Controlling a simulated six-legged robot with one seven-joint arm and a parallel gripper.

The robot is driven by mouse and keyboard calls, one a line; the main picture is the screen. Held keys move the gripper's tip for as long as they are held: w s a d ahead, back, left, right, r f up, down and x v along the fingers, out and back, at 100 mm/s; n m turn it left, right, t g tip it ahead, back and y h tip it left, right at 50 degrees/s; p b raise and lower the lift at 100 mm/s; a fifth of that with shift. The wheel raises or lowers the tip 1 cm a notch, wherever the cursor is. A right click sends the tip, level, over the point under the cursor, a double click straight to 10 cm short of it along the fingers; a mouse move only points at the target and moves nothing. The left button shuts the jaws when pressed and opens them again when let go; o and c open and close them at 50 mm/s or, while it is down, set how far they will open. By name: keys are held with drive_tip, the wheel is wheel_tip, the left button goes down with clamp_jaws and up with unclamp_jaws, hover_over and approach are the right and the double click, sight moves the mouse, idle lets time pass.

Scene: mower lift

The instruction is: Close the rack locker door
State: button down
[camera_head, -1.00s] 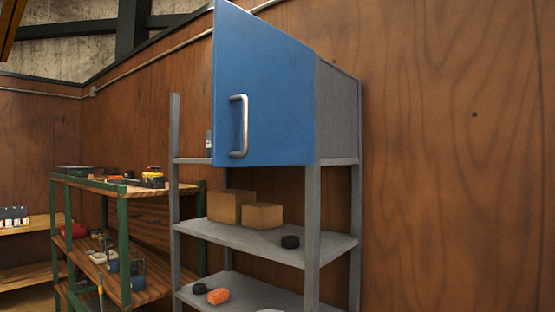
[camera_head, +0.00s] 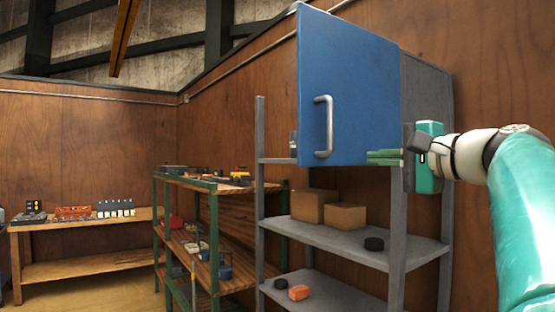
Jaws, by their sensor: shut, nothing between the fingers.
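The blue locker door (camera_head: 350,90) with its silver handle (camera_head: 324,127) is at the top of the grey rack (camera_head: 397,240). It is hinged at its right edge and stands ajar, its free left edge swung out toward me. My gripper (camera_head: 372,157) comes in from the right and is shut and empty. Its green fingers overlap the door's lower right corner in the picture, to the right of the handle. I cannot tell whether they touch the door. Most of the locker's inside is hidden behind the door.
Two cardboard boxes (camera_head: 327,208), a black round item (camera_head: 374,244) and an orange item (camera_head: 299,292) lie on the rack's shelves. A green-framed wooden shelf (camera_head: 213,232) stands close on the left. A workbench (camera_head: 85,233) is farther left. Floor between them is bare.

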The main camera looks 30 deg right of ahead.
sight(333, 158)
drive_tip(key=w, duration=0.9)
drive_tip(key=shift+a, duration=0.1)
drive_tip(key=shift+w, duration=0.2)
